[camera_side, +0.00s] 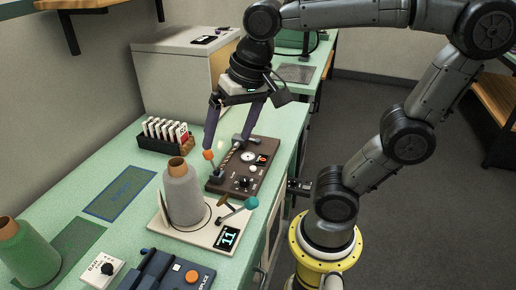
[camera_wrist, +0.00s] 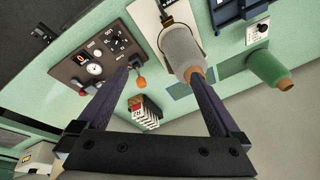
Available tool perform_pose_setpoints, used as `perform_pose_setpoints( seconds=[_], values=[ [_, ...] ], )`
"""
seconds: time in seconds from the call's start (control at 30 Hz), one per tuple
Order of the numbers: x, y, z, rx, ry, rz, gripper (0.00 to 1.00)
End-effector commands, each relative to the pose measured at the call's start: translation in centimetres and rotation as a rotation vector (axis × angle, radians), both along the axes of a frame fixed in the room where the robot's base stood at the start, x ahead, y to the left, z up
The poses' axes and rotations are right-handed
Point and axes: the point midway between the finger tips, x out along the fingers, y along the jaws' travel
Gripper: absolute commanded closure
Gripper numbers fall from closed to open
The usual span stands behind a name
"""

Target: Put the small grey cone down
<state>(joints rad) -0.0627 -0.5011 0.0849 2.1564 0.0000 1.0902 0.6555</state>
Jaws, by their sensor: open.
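The small grey cone (camera_side: 183,196), with a brown tip, stands upright on a cream device (camera_side: 163,226) with a round ring and a display that seems to read 11. My gripper (camera_side: 227,147) is open and empty. It hangs over the brown control panel (camera_side: 230,182), behind the cone and apart from it. In the wrist view the grey cone (camera_wrist: 182,48) shows beyond the right finger, which overlaps its brown tip. The open fingers (camera_wrist: 165,70) have nothing between them.
A green cone (camera_side: 27,256) stands at the left. An orange-knobbed lever (camera_side: 209,156) rises close to my left finger. A teal-knobbed lever (camera_side: 251,203) is beside the cone. A card rack (camera_side: 165,134) stands by the wall. A blue mat (camera_side: 120,192) lies bare.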

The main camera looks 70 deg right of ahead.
Motion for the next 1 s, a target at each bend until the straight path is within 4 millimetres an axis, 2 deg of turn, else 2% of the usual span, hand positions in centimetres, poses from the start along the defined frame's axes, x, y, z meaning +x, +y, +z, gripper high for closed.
perform_pose_setpoints(
  seconds=[0.03,0.1,0.33,0.5,1.0],
  values=[
    [-1.4,-0.4,-0.6,-0.034,-0.039,0.092,0.0],
    [-2.8,-0.7,-1.5,-0.089,-0.084,0.225,0.0],
    [-5.4,-1.3,-3.7,-0.226,-0.172,0.497,0.0],
    [-5.7,-1.4,-4.0,-0.252,-0.183,0.543,0.0],
    [-5.7,-1.4,-4.0,-0.25,-0.181,0.542,0.0]
  ],
)
